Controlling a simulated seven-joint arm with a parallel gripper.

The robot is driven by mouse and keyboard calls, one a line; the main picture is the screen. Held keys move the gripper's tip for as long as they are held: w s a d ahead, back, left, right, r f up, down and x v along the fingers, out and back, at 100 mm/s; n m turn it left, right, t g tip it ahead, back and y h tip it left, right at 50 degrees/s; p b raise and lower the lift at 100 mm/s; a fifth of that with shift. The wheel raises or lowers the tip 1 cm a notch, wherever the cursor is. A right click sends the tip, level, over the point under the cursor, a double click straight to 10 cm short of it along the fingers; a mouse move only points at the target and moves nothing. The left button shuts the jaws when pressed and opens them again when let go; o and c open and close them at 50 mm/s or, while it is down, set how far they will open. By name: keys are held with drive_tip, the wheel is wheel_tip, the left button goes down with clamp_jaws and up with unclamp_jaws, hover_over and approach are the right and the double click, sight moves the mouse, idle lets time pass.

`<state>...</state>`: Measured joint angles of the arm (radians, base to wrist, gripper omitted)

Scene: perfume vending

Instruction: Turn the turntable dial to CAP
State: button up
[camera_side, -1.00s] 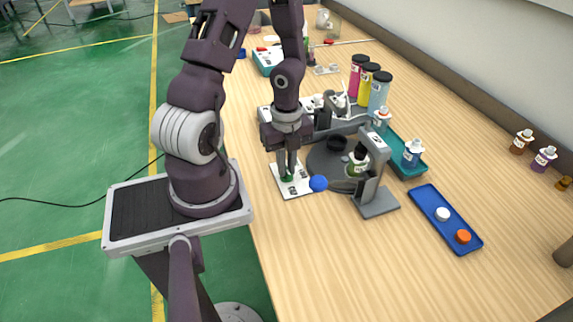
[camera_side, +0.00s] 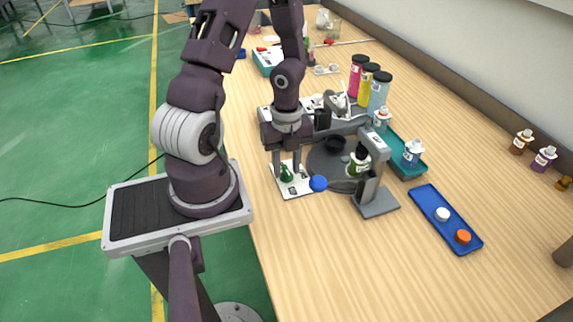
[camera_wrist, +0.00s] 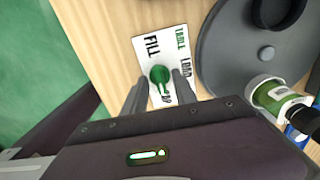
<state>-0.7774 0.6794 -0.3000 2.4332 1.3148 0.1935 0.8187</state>
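The dial is a green knob (camera_wrist: 160,74) on a white card (camera_wrist: 180,45) marked FILL and TABLE LOAD, with a partly covered label, seemingly CAP, at the bottom. The knob's narrow pointer faces down towards that label. In the side view the knob (camera_side: 286,177) sits low between my fingers. My gripper (camera_side: 287,173) is open, one finger on each side of the knob with gaps between. The wrist view shows both fingers (camera_wrist: 159,78) apart around it. The dark round turntable (camera_wrist: 225,60) carries a green-labelled bottle (camera_wrist: 275,100) and a black ring (camera_wrist: 278,10).
A grey stand (camera_side: 378,200) with an arm over the turntable stands right of the dial. A blue tray (camera_side: 433,205) with caps lies farther right. The front of the table is clear.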

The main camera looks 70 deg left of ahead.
sight(286, 169)
drive_tip(key=shift+r, duration=3.55)
drive_tip(key=s+d+r+n+t, duration=0.2)
drive_tip(key=d+r+n, duration=0.5)
drive_tip(key=r+n, duration=0.2)
drive_tip(key=s+d+r+n+t, duration=0.3)
drive_tip(key=d+r+n, duration=0.5)
drive_tip(key=r+n, duration=0.1)
drive_tip(key=shift+r+t, duration=0.3)
drive_tip(key=shift+r, duration=0.55)
